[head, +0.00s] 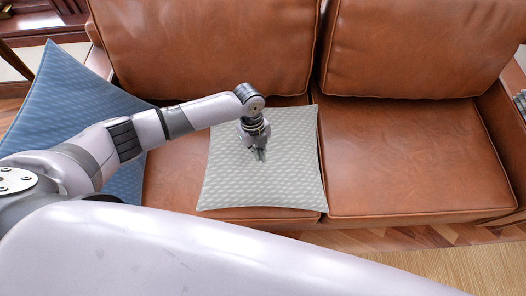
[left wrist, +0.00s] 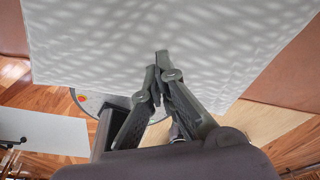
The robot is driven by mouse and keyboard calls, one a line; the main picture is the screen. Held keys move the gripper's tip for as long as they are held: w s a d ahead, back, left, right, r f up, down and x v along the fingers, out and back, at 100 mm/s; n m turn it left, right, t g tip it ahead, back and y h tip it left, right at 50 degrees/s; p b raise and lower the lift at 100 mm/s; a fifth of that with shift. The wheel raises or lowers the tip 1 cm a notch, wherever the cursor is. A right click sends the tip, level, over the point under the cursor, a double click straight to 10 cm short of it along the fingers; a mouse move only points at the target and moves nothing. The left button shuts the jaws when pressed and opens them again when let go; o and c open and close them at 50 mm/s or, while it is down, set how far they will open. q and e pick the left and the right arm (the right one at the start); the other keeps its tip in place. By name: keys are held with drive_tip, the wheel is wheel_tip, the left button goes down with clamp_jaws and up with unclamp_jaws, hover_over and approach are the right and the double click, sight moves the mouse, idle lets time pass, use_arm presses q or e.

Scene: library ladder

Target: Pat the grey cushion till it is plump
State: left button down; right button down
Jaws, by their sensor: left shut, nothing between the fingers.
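The grey cushion (head: 265,180) lies flat on the left seat of the brown leather sofa, with its front edge at the seat's front edge. It fills the upper part of the left wrist view (left wrist: 170,40). My left gripper (head: 261,156) points down at the upper middle of the cushion. Its fingers are shut and empty in the left wrist view (left wrist: 160,62). I cannot tell whether the fingertips touch the cushion. My right gripper is in neither view.
The brown sofa (head: 420,160) has a bare right seat and two back cushions. A blue cushion (head: 62,95) leans at the left, behind my left arm. Wooden floor (head: 385,238) and a beige rug (head: 465,270) lie in front.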

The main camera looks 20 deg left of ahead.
use_arm(q)
drive_tip(key=shift+f, duration=0.15)
drive_tip(key=shift+a+f+b, duration=0.1)
drive_tip(key=shift+f+b, duration=0.6)
drive_tip(key=shift+f, duration=0.15)
drive_tip(key=shift+s+f, duration=0.25)
drive_tip(key=shift+f, duration=0.05)
drive_tip(key=shift+r+p, duration=0.45)
drive_tip(key=shift+r, duration=0.1)
wheel_tip(320, 180, up, 8)
drive_tip(key=p, duration=0.7)
drive_tip(key=shift+w+r+p, duration=0.2)
drive_tip(key=shift+r+p, duration=0.05)
drive_tip(key=shift+p, duration=0.05)
